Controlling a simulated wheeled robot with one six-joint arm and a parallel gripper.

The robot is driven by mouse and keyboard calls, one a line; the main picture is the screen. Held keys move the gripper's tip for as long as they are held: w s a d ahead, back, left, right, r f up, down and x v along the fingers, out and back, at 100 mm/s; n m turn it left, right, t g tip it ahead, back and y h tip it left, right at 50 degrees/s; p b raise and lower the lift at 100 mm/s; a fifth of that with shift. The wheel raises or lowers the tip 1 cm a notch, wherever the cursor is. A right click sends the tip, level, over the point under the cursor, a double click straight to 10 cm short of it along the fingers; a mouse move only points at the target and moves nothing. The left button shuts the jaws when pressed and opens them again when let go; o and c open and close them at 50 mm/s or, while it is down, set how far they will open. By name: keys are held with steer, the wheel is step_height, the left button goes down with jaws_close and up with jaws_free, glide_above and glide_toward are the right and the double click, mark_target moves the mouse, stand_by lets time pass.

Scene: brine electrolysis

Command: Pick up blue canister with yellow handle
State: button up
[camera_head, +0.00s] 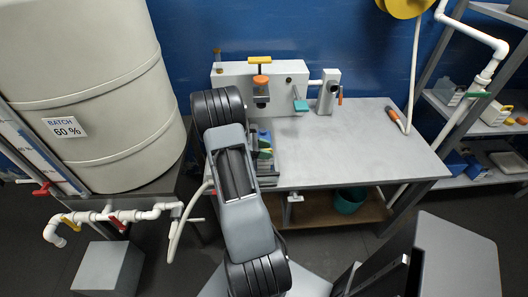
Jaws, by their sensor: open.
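I cannot make out a whole blue canister with a yellow handle. Small blue, green and yellow parts (265,143) show just right of my arm on the workbench, mostly hidden by the arm, and I cannot tell what they belong to. Small dark blue objects (456,162) sit on a lower shelf at the right, too small to tell their shape. My arm reaches up the middle of the view over the bench's left part. My gripper's fingers do not show; the arm links hide that area.
The grey workbench (340,145) is largely bare at its right. A white apparatus (290,75) stands along its back. A large tank (85,65) and white pipes (120,215) are at the left. A shelf rack (470,115) stands at the right. An orange-tipped nozzle (396,117) lies on the bench.

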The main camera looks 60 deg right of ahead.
steer(key=shift+c, duration=0.4)
jaws_close()
stand_by(1.0)
